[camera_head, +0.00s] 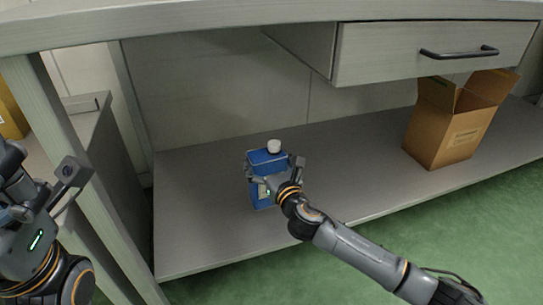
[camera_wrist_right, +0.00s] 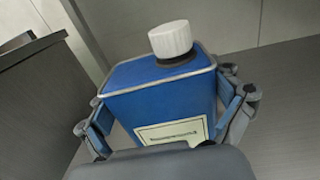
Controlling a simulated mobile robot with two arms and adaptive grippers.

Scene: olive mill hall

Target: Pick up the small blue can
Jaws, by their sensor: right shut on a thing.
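The small blue can (camera_head: 262,160) has a white screw cap and a pale label. It stands on the lower shelf (camera_head: 345,170) of the bench in the head view. My right gripper (camera_head: 275,172) is shut on the can, with a finger on either side of its body. The right wrist view shows the can (camera_wrist_right: 165,95) close up between the fingers, its cap and label facing me. Whether the can's base touches the shelf is hard to tell. My left gripper (camera_head: 45,190) is at the left edge of the head view, away from the can; its fingertips are not clearly shown.
An open cardboard box (camera_head: 448,130) stands on the shelf to the right. A drawer (camera_head: 430,50) with a dark handle hangs above it under the bench top (camera_head: 250,14). A bench leg (camera_head: 85,185) stands at the left. The shelf between can and box is clear.

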